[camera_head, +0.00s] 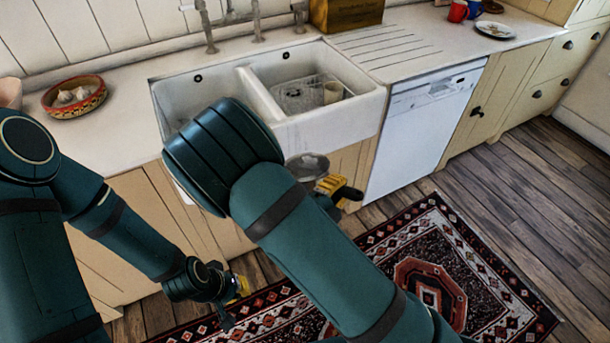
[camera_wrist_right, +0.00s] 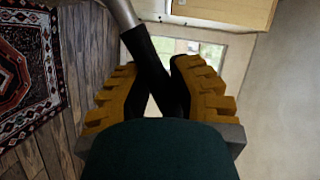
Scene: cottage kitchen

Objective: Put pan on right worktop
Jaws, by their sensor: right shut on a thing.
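The pan (camera_head: 307,167) is a grey metal round shape in front of the sink in the head view, partly hidden by my right arm. My right gripper (camera_head: 338,190) is beside it, below the sink's front edge. In the right wrist view, the yellow-backed fingers of this gripper (camera_wrist_right: 168,92) are closed around a dark handle, with a silver part (camera_wrist_right: 122,12) leading off the top. My left gripper (camera_head: 236,292) hangs low over the floor, small and apart from the pan; its opening is unclear. The right worktop (camera_head: 425,32) lies right of the sink, with grooves.
A double white sink (camera_head: 338,128) holds a rack and a cup. A wooden box (camera_head: 345,14) stands behind it. A plate (camera_head: 495,30), a red mug (camera_head: 457,11) and a blue mug stand at the worktop's far right. Bare worktop lies between box and plate. A patterned bowl (camera_head: 74,108) is left.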

